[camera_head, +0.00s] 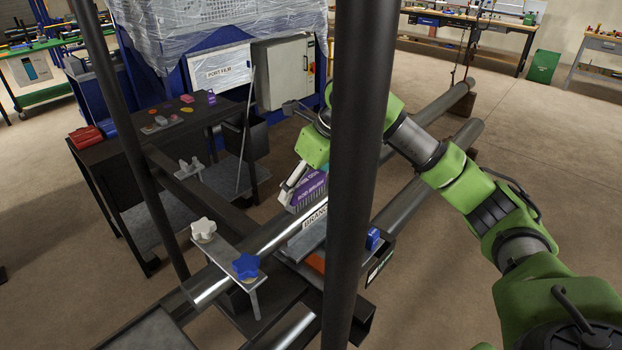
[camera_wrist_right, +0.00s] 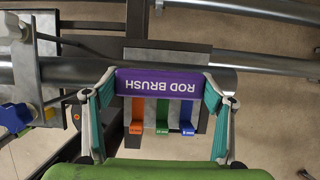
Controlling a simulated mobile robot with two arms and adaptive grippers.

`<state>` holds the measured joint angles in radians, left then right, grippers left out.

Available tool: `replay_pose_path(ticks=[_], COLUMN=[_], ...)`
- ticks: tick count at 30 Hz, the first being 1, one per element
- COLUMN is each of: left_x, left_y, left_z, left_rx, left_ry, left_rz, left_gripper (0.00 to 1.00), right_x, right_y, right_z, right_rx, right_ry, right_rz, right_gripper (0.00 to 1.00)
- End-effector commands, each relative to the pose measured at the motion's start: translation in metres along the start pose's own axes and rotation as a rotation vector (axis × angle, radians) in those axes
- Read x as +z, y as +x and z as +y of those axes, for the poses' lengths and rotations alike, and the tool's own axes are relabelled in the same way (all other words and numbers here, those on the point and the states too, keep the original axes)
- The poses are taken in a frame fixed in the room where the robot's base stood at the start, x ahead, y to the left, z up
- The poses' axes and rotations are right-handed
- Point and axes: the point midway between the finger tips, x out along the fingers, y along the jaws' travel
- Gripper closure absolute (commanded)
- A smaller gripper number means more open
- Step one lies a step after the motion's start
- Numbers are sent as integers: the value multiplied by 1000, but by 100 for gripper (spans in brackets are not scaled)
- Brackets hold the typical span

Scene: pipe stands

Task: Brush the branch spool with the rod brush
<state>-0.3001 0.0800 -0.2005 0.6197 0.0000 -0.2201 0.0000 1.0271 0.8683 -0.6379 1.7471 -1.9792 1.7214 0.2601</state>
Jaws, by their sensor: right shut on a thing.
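My right gripper (camera_head: 292,190) is shut on the rod brush (camera_head: 313,188), a purple block with bristles underneath. In the right wrist view the gripper's fingers (camera_wrist_right: 158,82) clasp the two ends of the brush (camera_wrist_right: 185,82), with its "ROD BRUSH" label showing. The branch spool (camera_head: 283,228) is a shiny metal pipe on the stand, with a partly hidden label beginning "BRANC". The brush is at the spool's upper side; I cannot tell whether the bristles touch it. In the wrist view the spool (camera_wrist_right: 222,78) passes beneath the brush. My left gripper is in neither view.
A dark upright post (camera_head: 357,150) hides part of the spool and gripper. A clamp plate with a white knob (camera_head: 203,229) and a blue knob (camera_head: 246,266) crosses the pipe. Orange, green and blue tabs (camera_wrist_right: 162,128) lie near the brush. A dark bench (camera_head: 150,135) stands left.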

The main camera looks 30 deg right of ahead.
Motion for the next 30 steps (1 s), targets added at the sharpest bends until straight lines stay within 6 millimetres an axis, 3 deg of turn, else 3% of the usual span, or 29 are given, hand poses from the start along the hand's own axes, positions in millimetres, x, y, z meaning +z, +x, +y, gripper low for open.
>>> replay_pose_path(ticks=[16, 30], left_x=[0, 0], left_y=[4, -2], left_z=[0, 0], left_rx=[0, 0], left_ry=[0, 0], left_rz=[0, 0], left_gripper=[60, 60], right_x=[-1, 2], right_y=[2, -5], right_z=[-29, -30], right_rx=[-1, -2], right_ry=[1, 1], right_rz=[-2, -1], right_gripper=[57, 57])
